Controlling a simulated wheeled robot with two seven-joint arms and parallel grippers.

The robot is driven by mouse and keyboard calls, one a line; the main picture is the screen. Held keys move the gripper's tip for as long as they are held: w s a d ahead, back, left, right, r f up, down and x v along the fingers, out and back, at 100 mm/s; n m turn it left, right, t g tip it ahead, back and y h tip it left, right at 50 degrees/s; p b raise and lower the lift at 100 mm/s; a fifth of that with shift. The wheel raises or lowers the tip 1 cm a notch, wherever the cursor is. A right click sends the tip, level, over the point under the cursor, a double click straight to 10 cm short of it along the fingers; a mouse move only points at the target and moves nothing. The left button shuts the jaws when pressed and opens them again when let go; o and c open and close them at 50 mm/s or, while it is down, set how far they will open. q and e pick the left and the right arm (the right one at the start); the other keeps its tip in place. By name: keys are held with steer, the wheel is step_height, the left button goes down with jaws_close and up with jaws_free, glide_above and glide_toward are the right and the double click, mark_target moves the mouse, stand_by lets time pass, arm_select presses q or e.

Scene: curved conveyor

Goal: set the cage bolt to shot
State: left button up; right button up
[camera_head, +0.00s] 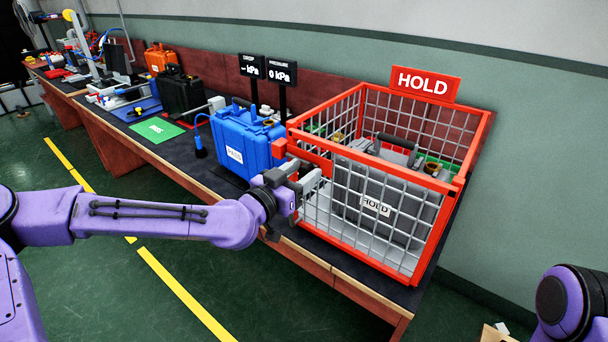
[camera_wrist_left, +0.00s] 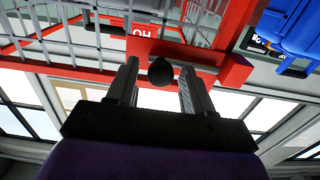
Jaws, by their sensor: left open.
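The red wire cage (camera_head: 352,255) with a HOLD sign stands at the near end of the bench. A grey case (camera_head: 350,192) with a HOLD label is inside it. A red bar (camera_head: 306,154) lies across the cage's upper left corner, its end block sticking out left. In the left wrist view a dark round knob (camera_wrist_left: 160,71) shows in front of this red bar (camera_wrist_left: 200,62). My left gripper (camera_head: 318,178) is open at that corner. In the wrist view its fingers (camera_wrist_left: 158,88) stand either side of the knob; contact cannot be told. My right gripper is out of frame.
A blue case (camera_head: 238,150) stands close left of the cage and gripper. Two kPa displays (camera_head: 267,70) rise behind it. A green mat (camera_head: 157,130) and a black case (camera_head: 180,94) lie farther along the bench. The floor in front is clear.

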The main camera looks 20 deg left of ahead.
mark_target(302, 156)
arm_select(q)
steer(key=shift+w+d, duration=0.2)
steer(key=shift+w, duration=0.45)
jaws_close()
steer(key=shift+w+a, duration=0.25)
steer(key=shift+a, duration=0.35)
steer(key=shift+w+a, duration=0.2)
steer(key=shift+a, duration=0.45)
steer(key=shift+w+a, duration=0.25)
steer(key=shift+a, duration=0.35)
steer(key=shift+d, duration=0.1)
steer(key=shift+c, duration=0.3)
jaws_free()
steer(key=shift+o, duration=0.3)
steer(key=shift+a, duration=0.2)
steer(key=shift+s, duration=0.1)
